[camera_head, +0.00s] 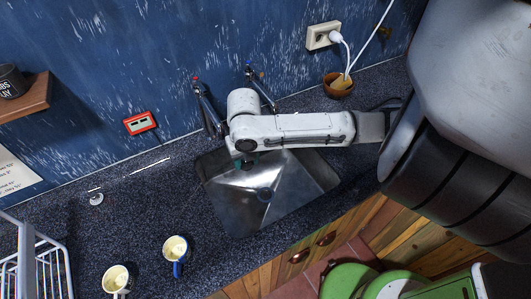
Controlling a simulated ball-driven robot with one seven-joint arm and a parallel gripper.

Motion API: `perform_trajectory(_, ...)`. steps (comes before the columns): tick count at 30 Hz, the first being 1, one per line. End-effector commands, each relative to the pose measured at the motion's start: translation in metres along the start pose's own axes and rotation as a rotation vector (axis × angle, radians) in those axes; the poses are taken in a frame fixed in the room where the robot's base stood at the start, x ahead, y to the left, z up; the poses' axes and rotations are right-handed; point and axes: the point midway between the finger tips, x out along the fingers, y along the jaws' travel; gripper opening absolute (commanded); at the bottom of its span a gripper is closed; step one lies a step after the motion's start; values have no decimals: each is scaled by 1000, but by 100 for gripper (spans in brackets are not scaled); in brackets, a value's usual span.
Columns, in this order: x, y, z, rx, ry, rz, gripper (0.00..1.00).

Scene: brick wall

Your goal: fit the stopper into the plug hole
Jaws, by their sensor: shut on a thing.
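The plug hole (265,193) is a small dark round spot in the floor of the metal sink (305,180). My gripper (246,163) points down over the back left part of the sink, up and to the left of the plug hole in the picture. Only a small dark teal part of it shows below the white wrist. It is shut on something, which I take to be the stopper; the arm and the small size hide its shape. I see no contact between the gripper and the plug hole.
Two taps (208,108) (260,88) stand behind the sink, close to my arm. Two mugs (175,249) (117,280) and a small pale fitting (96,197) are on the speckled counter (130,215). A dish rack (35,265) is at lower left. A brown bowl (338,86) stands at the back right.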

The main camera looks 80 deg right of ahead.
Motion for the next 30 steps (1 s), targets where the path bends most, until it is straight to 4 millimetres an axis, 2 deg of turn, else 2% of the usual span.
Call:
perform_trajectory(1,2,-17,1,-40,-3,1,16)
perform_trajectory(3,10,-33,1,-110,-9,8,16)
perform_trajectory(6,17,-51,0,-184,-18,12,16)
perform_trajectory(9,22,-60,-1,-233,-24,15,16)
perform_trajectory(17,37,-64,-3,-255,-25,18,16)
perform_trajectory(30,76,-65,-6,-255,-25,17,16)
